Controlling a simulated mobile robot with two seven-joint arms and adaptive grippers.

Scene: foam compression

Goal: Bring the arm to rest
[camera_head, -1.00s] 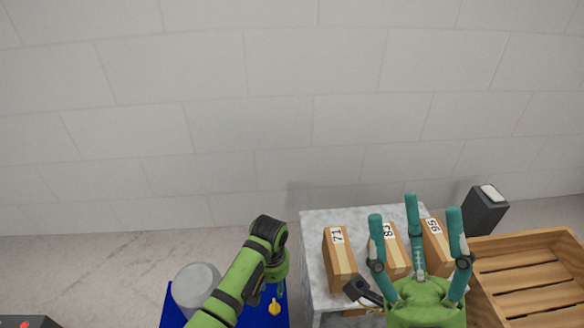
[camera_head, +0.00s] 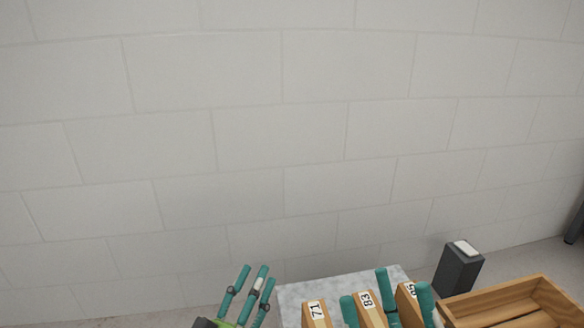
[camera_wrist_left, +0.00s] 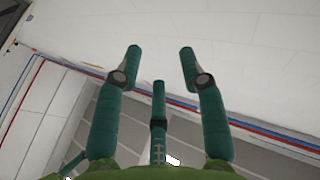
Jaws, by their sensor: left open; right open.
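My left gripper (camera_head: 248,284) is at the bottom edge of the head view, left of the grey stone-topped table. Its teal fingers point up, spread and empty. In the left wrist view my left gripper (camera_wrist_left: 160,62) has its fingers apart with nothing between them, against a pale surface with red and blue lines. My right gripper (camera_head: 390,300) shows only as teal fingers at the bottom edge of the head view, spread apart in front of the boxes. Its palm is out of the picture, and nothing is seen held in it.
The grey table (camera_head: 340,284) bears cardboard boxes marked 71 (camera_head: 315,313), 83 (camera_head: 370,308) and one partly hidden box (camera_head: 406,300). A dark post (camera_head: 458,272) stands behind a wooden crate (camera_head: 490,300) at the right. A block wall (camera_head: 250,140) fills the background.

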